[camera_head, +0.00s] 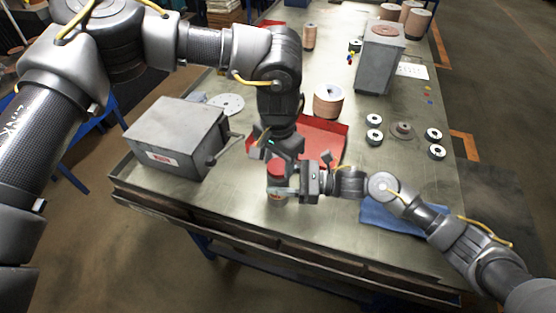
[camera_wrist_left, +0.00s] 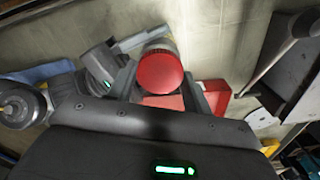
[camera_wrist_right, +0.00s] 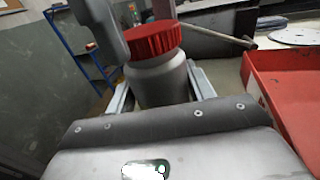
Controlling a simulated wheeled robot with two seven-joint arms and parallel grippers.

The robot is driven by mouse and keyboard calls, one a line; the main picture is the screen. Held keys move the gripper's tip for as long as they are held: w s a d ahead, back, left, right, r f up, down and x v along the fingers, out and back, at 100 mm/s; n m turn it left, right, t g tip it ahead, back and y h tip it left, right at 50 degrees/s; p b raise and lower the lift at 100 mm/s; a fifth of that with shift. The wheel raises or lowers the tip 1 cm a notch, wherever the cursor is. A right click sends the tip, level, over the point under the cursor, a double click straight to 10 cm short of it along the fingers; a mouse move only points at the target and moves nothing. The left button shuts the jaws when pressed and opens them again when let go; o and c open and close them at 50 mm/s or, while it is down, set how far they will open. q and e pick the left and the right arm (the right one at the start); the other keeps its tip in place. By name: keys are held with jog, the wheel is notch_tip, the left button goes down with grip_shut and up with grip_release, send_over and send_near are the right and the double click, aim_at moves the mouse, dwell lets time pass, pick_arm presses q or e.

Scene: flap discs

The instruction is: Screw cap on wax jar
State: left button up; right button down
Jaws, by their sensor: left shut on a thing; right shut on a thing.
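The red ribbed cap (camera_head: 277,167) sits on top of the grey wax jar (camera_head: 276,199) near the table's front edge. My left gripper (camera_head: 278,154) comes down from above and is shut on the cap, whose round top (camera_wrist_left: 160,71) shows in the left wrist view. My right gripper (camera_head: 288,193) comes in from the right and is shut on the jar's body, below the cap. Its fingers hide part of the jar.
A red tray (camera_head: 327,128) lies just behind the jar. A grey machine box (camera_head: 178,137) with a lever stands to the left. A blue cloth (camera_head: 385,217) lies under my right arm. Small discs (camera_head: 374,136), a brown roll (camera_head: 328,100) and a grey box (camera_head: 379,62) stand farther back.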

pick_arm(q)
jog(key=m, duration=1.7)
jog(key=shift+m, duration=0.4)
jog(key=m, duration=1.6)
jog(key=o, duration=1.2)
jog(key=shift+f, duration=0.1)
jog(key=shift+c, duration=0.2)
